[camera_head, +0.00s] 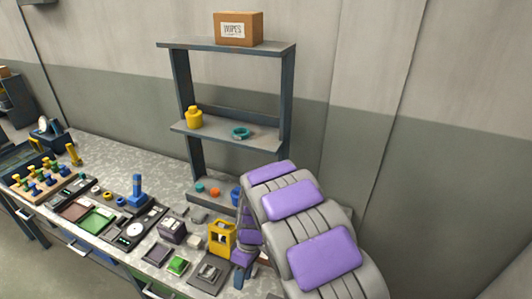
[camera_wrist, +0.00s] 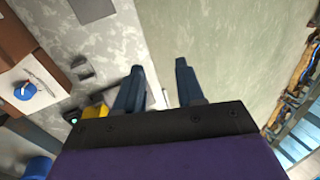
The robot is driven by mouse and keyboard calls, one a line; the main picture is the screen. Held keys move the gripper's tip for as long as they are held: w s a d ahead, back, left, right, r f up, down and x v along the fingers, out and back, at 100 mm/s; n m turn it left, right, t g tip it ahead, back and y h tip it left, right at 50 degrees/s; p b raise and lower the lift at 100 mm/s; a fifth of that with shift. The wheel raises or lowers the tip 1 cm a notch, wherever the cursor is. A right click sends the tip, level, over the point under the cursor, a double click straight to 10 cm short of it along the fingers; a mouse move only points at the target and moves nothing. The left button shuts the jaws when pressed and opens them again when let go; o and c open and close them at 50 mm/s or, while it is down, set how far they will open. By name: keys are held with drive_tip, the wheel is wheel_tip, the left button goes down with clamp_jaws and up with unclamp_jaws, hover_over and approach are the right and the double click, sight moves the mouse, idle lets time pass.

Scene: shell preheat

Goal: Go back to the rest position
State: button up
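My gripper (camera_wrist: 160,72) shows in the wrist view with its two dark blue fingers spread apart. Nothing is between them; a pale surface and a greenish area lie behind the gap. In the head view, my grey and purple arm fills the lower right and hides part of the bench. My gripper (camera_head: 240,276) is partly hidden there by the arm, low near the bench's front edge, just right of a yellow holder (camera_head: 222,238).
The speckled bench (camera_head: 110,158) carries a peg board (camera_head: 42,183), a green tray (camera_head: 96,220), a blue upright part (camera_head: 137,190) and dark boxes. Wall space at right is clear.

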drive_tip(key=s+d+r+m+t+b, duration=0.1)
drive_tip(key=s+d+r+m+b, duration=0.2)
drive_tip(key=s+d+r+m, duration=0.6)
drive_tip(key=s+d+r+m+h+b, duration=0.1)
drive_tip(key=s+d+r+m, duration=0.1)
drive_tip(key=s+d, duration=0.4)
drive_tip(key=s+d+r+m+b, duration=0.1)
drive_tip(key=s+d+r, duration=0.2)
drive_tip(key=s, duration=1)
drive_tip(key=d, duration=0.3)
drive_tip(key=shift+r+m+t+h, duration=0.3)
drive_tip(key=shift+m+t+h, duration=0.1)
